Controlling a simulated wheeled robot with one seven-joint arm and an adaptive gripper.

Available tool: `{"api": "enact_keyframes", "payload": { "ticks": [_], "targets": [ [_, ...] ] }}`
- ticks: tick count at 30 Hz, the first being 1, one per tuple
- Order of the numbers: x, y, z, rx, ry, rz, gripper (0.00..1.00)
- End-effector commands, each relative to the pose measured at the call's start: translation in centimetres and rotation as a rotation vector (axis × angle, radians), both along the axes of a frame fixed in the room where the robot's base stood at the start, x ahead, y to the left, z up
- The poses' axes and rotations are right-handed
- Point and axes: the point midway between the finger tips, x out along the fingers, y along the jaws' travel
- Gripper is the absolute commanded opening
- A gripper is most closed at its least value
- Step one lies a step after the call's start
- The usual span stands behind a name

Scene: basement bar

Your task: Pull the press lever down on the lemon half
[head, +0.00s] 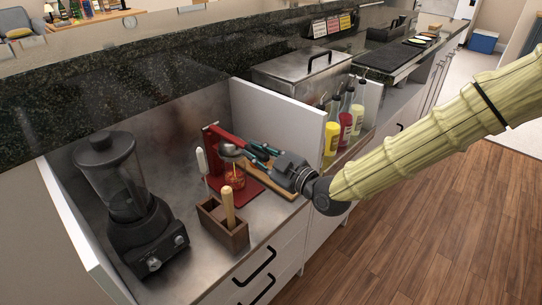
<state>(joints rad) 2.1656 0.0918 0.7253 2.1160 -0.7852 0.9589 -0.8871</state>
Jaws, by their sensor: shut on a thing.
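The red press (210,142) stands upright on the steel counter, left of my gripper. Its silver press head (229,150) is above a glass (234,176) with red markings. My gripper (256,152) reaches in from the right at the height of the press head. Its fingers are shut on the press lever, which they mostly cover. I cannot make out the lemon half; the press head and my fingers hide that spot.
A black blender (112,185) stands at the left. A wooden box (222,228) with a wooden-handled tool is in front of the press. A cutting board (283,186) lies under my gripper. A white divider (285,115) and sauce bottles (345,125) are close behind my arm.

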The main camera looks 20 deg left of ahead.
Motion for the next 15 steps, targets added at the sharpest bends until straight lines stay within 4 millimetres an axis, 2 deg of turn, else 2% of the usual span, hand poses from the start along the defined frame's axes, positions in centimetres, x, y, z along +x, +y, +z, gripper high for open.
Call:
{"api": "enact_keyframes", "payload": {
  "ticks": [3,15],
  "targets": [
    [-0.22,0.63,-0.72,0.013,-0.004,0.009,0.0],
    [-0.48,1.12,-0.85,0.026,-0.007,0.018,0.0]
  ]
}}
